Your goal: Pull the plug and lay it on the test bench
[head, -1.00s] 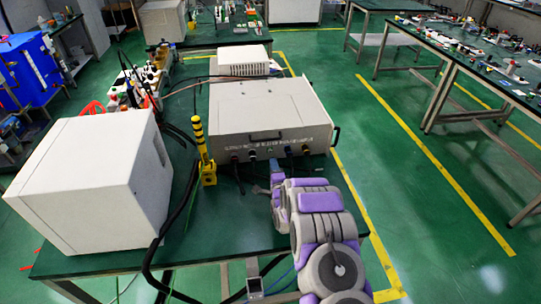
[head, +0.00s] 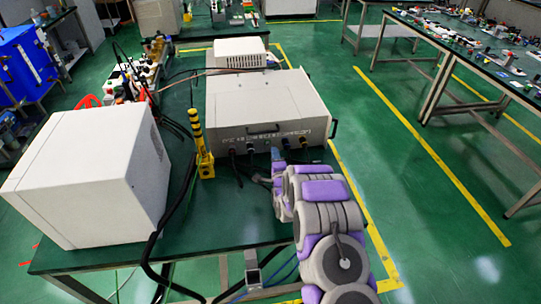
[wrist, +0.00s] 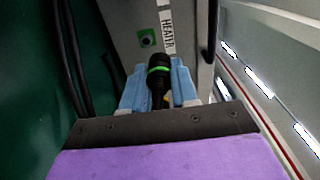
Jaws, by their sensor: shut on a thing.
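In the wrist view the blue fingers of my gripper (wrist: 158,88) are shut on a black plug (wrist: 158,77) with a bright green ring. A green socket (wrist: 148,38) shows uncovered on the panel beyond the plug, beside a HEATER label. In the head view my gripper (head: 277,158) is low in front of the white generator box's (head: 268,105) front panel. My arm hides most of the gripper there, and the plug cannot be made out. The dark green test bench (head: 225,225) carries the box and has bare surface in front of it.
A yellow-and-black post (head: 196,135) stands left of the generator box. A large white cabinet (head: 90,178) fills the bench's left side. Black cables (head: 172,215) run between them to the front edge. Open bench lies left of my arm.

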